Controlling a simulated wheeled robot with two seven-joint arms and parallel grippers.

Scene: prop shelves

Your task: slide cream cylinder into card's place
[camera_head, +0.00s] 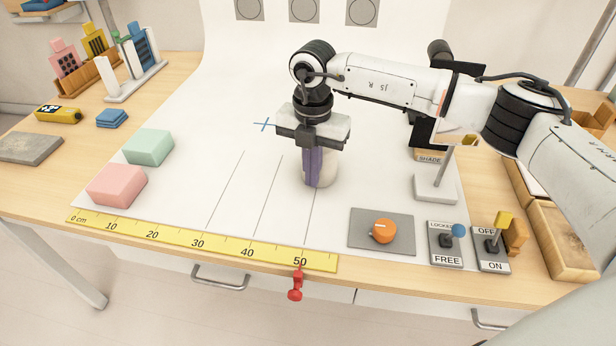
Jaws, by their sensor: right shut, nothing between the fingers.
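The cream cylinder (329,173) stands upright on the white sheet, right of the middle, near the line that runs to the 50 mark. My right gripper (313,184) points down, with its shut purple fingers in front of the cylinder's left side. The fingers hide part of the cylinder, and I cannot tell whether they touch it. I cannot pick out with certainty which thing is the card. My left gripper is not in view.
A pink block (116,186) and a green block (149,147) lie to the left. A yellow ruler (190,238) runs along the front edge. An orange knob (383,231), two switches and a grey stand (436,189) are to the right. The sheet's middle-left is clear.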

